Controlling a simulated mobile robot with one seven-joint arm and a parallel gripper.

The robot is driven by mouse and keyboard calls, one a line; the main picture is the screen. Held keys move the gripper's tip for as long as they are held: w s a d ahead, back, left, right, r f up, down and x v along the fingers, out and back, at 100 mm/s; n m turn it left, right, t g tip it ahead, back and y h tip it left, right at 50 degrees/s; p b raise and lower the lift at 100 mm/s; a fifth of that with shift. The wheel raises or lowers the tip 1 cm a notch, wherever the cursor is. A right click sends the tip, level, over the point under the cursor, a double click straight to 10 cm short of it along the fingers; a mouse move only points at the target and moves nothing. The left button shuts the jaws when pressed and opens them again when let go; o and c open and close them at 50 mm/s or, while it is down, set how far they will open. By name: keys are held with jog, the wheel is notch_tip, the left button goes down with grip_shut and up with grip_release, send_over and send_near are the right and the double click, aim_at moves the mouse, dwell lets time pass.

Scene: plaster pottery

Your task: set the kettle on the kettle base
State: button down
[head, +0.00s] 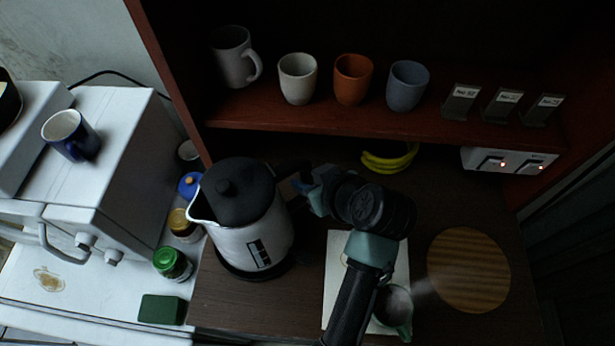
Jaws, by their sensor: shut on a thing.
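The kettle (250,242) is white with a black lid and a dark handle (291,169). It is at the left of the dark counter, its spout toward the left. The black round kettle base (285,268) shows as a dark rim below the kettle's lower edge. I cannot tell whether the kettle rests on it or is slightly above it. My gripper (302,186) is at the kettle's right side, shut on the handle. The fingertips are partly hidden against the dark handle.
Several cups stand on the shelf above, including an orange cup (352,80). Bananas (389,158) lie behind my arm. A round wooden board (468,269) is at the right. Jars, including a green-lidded jar (172,263), stand close left of the kettle.

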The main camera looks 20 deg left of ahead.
jog(key=shift+f+b, duration=0.45)
jog(key=c, duration=0.9)
grip_release()
jog(key=shift+f, duration=0.2)
jog(key=p+v, duration=0.7)
jog(key=v, duration=0.4)
jog(key=shift+r+p, duration=0.1)
jog(key=shift+p, duration=0.2)
